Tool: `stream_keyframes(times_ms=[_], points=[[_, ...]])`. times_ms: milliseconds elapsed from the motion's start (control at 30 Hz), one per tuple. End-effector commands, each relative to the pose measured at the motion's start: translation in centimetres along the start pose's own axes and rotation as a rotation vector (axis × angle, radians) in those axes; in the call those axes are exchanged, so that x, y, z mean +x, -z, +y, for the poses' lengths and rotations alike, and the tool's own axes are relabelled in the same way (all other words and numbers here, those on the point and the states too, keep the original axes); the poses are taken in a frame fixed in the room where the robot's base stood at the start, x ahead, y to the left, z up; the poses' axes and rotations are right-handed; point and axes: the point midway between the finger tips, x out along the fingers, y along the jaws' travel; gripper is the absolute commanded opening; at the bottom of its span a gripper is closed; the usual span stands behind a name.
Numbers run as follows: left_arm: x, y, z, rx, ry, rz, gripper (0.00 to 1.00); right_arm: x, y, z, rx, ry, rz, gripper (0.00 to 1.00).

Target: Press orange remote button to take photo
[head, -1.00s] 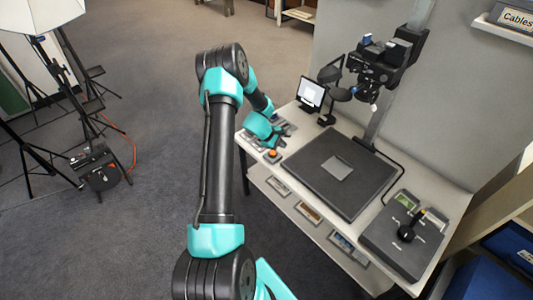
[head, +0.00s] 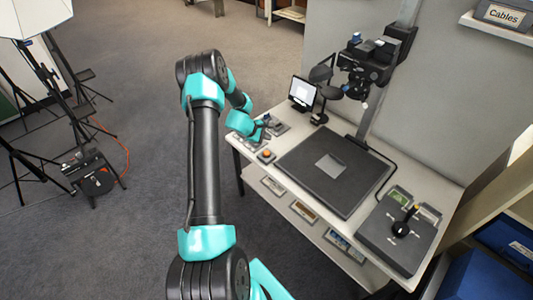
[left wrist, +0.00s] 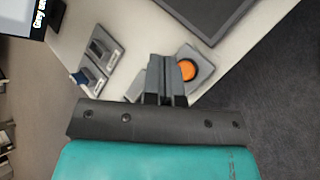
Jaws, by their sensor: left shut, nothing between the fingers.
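The orange button (head: 265,154) sits on a small grey remote box at the left edge of the white table. It also shows in the left wrist view (left wrist: 187,70), just right of the fingertips. My left gripper (head: 264,124) is above the table's left end, a little beyond the button in the head view. In the left wrist view its two grey fingers (left wrist: 166,75) are together with nothing between them. They overlap the left part of the remote box in that view; the button's orange top is largely uncovered. I cannot tell the height between them. My right gripper is out of view.
A black copy board (head: 325,195) with a grey card (head: 331,166) lies right of the button. A camera on a column (head: 370,65) hangs above it. A small screen (head: 304,92) stands behind. A joystick box (head: 400,235) is at right. Grey switch boxes (left wrist: 102,55) lie near the remote.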

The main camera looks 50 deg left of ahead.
Motion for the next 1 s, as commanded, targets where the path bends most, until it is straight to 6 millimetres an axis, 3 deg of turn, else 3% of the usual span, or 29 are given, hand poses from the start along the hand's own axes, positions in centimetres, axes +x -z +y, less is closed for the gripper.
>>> stream_keyframes(times_ms=[533, 1000], points=[[4.2, 3.1, -3.1, -0.001, 0.0, 0.001, 0.0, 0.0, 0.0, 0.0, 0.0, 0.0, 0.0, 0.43], [4.8, 3.6, -3.5, 0.001, 0.0, 0.001, 0.0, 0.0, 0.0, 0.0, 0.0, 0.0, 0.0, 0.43]])
